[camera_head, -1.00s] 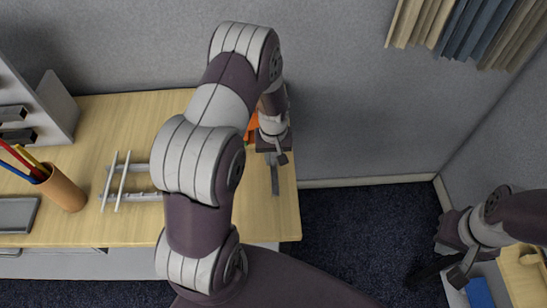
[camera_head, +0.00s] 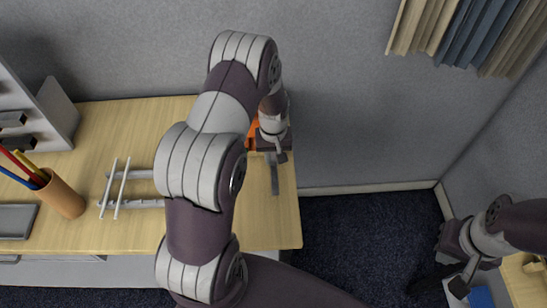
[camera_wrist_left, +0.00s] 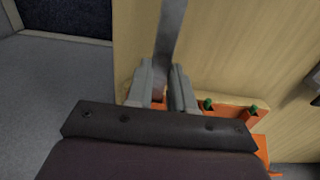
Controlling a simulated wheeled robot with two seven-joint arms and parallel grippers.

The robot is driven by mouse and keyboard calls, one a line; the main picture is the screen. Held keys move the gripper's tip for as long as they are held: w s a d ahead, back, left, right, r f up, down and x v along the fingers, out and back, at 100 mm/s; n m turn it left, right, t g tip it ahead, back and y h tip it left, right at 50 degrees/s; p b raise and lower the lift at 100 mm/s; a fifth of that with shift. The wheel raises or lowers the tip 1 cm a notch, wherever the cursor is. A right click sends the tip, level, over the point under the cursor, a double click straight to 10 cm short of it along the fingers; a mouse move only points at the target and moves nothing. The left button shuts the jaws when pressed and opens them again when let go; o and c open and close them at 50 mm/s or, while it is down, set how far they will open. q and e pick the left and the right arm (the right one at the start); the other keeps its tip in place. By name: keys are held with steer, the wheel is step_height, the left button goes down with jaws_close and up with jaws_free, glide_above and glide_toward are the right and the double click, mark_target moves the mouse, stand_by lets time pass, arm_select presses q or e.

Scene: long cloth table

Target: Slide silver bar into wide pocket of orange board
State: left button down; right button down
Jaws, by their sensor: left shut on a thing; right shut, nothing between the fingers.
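The silver bar (camera_head: 274,178) is a thin grey strip near the right end of the table. My left gripper (camera_head: 273,155) is shut on it, and the bar sticks out toward the table's front edge. In the left wrist view the bar (camera_wrist_left: 169,30) runs up from between the fingers (camera_wrist_left: 165,88). The orange board (camera_head: 252,136) is mostly hidden behind my left arm. The wrist view shows part of the orange board (camera_wrist_left: 228,115) close beside and below the fingers. Its wide pocket cannot be made out. My right gripper (camera_head: 432,281) is shut and empty at the lower right, off the table.
A white rack (camera_head: 116,200) stands left of my left arm, partly hidden by it. A brown cup (camera_head: 64,197) of pencils and a grey tray (camera_head: 16,221) are farther left. Green pegs (camera_wrist_left: 208,104) stand on the board. The table's right edge is close to the bar.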

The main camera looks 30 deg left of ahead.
arm_select(q)
steer(key=shift+w+a, duration=0.15)
steer(key=shift+w, duration=0.05)
steer(key=shift+w+a, duration=0.15)
steer(key=shift+w, duration=0.1)
steer(key=shift+w+a+b, duration=0.25)
steer(key=shift+w+a, duration=0.1)
steer(key=shift+w, duration=0.2)
steer(key=shift+w+a+b, duration=0.25)
steer(key=shift+w+a, duration=0.05)
steer(key=shift+w, duration=0.25)
steer(key=c, duration=0.9)
jaws_free()
steer(key=shift+r, duration=0.1)
step_height(320, 180, up, 12)
steer(key=b, duration=0.2)
steer(key=shift+r, duration=0.25)
